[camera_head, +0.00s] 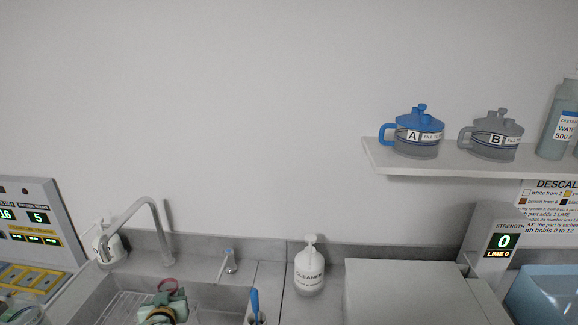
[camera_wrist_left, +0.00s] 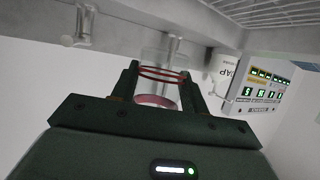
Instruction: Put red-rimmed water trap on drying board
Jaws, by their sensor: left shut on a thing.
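The red-rimmed water trap (camera_wrist_left: 162,75) is a clear cup with red rings, held between the fingers of my left gripper (camera_wrist_left: 158,88) in the left wrist view. The gripper is shut on the trap. A wire rack (camera_head: 122,307) shows in the sink to the left of the gripper; I cannot tell whether it is the drying board. My right gripper is not in view.
A faucet (camera_head: 155,215) arches over the sink's left side. A cleaner bottle (camera_head: 309,266) stands right of the sink, with a large pale box (camera_head: 410,290) beyond it. A monitor (camera_head: 38,222) is at the left. A wall shelf (camera_head: 440,164) holds jugs A (camera_head: 415,135) and B (camera_head: 495,138).

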